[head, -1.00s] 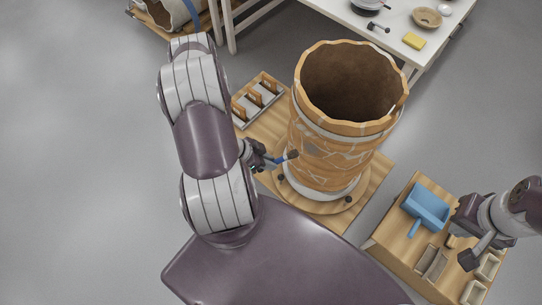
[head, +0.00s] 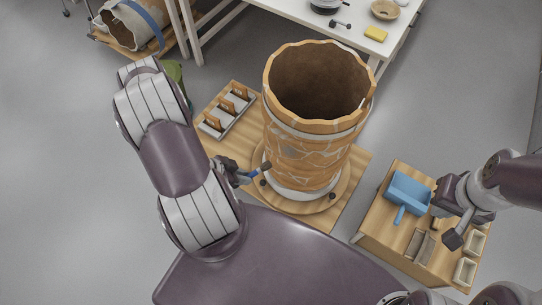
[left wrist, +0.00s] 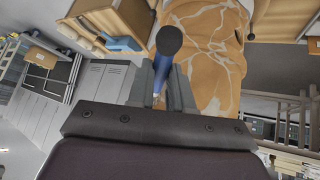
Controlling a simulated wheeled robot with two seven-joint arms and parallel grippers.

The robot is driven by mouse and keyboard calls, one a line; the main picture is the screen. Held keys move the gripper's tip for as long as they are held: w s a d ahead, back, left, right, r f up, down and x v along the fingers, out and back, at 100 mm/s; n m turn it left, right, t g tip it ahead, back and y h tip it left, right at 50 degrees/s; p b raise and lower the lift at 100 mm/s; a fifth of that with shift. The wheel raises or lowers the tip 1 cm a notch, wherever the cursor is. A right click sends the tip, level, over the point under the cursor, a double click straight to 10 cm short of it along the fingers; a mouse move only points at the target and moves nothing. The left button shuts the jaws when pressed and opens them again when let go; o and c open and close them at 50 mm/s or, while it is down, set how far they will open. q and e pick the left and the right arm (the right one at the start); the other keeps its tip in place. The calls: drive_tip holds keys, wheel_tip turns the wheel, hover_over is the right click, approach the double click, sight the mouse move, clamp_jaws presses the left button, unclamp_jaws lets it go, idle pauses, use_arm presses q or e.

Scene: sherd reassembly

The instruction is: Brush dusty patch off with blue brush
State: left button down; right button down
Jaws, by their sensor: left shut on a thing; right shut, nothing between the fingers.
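The large tan vessel (head: 312,150), pieced together with pale joint lines, stands upright on a round wooden turntable (head: 325,205). My left gripper (head: 240,174) is shut on the blue brush (head: 252,173) at the vessel's lower left side. The brush's dark head is close to the wall; I cannot tell if it touches. In the left wrist view the brush head (left wrist: 169,40) overlaps the vessel wall (left wrist: 212,50). I cannot make out a distinct dusty patch. My right gripper (head: 458,231) is shut and empty beside the blue dustpan (head: 408,192).
A sherd rack (head: 228,110) lies left of the vessel on the wooden board. The dustpan and small trays (head: 465,271) are on a low wooden stand (head: 385,225) at right. A white table (head: 290,22) with a yellow sponge (head: 375,34) stands behind.

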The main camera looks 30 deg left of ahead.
idle(0.3)
use_arm(q)
wheel_tip(320, 180, down, 11)
drive_tip(key=w+d+b, duration=0.1)
drive_tip(key=d+b, duration=0.1)
drive_tip(key=b, duration=0.9)
drive_tip(key=w, duration=0.6)
drive_tip(key=shift+w+d+r+b, duration=0.15)
drive_tip(key=shift+w+d+b, duration=0.05)
drive_tip(key=shift+d+b, duration=0.1)
drive_tip(key=shift+w, duration=0.75)
